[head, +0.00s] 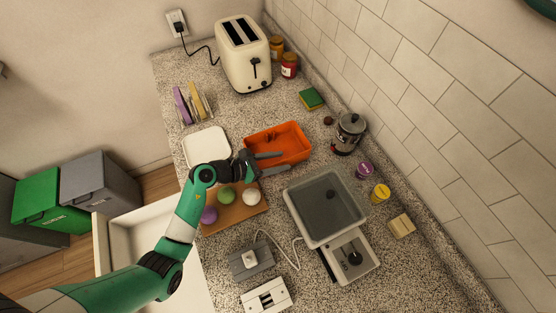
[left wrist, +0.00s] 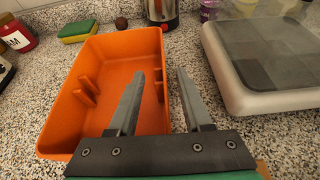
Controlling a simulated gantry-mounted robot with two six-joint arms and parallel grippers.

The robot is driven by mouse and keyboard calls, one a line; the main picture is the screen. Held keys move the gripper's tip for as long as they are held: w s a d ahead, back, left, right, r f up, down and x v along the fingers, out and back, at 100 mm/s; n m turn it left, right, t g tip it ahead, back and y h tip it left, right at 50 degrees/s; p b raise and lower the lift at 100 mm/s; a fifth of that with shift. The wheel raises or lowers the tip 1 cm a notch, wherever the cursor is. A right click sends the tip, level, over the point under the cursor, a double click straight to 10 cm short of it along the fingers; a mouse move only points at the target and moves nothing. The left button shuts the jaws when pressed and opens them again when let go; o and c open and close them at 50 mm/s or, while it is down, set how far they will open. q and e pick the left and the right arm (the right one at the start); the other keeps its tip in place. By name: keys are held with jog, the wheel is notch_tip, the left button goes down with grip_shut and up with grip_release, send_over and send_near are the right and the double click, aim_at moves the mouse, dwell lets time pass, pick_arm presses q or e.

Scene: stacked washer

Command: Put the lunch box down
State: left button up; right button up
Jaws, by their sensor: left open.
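The lunch box is an orange open-topped box (head: 293,133) on the speckled counter, below the toaster in the head view. It looks empty apart from small orange dividers on its inner walls; in the left wrist view (left wrist: 97,55) it fills the left half. My left gripper (head: 284,162) is open at the box's near wall. In the left wrist view the gripper (left wrist: 160,74) has one finger over the box's inside and the other outside, with the wall's rim between them. A gap shows between the fingers; contact with the wall cannot be told. My right gripper is not in view.
A white square lid or plate (head: 206,145) lies left of the box. A board (head: 243,213) with several coloured balls is below my wrist. A French press (head: 348,133) and sponge (head: 311,99) stand toward the wall.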

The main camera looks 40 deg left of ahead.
pick_arm(q)
jog(key=shift+r, duration=0.2)
jog(key=p+v, duration=0.2)
jog(key=v, duration=1)
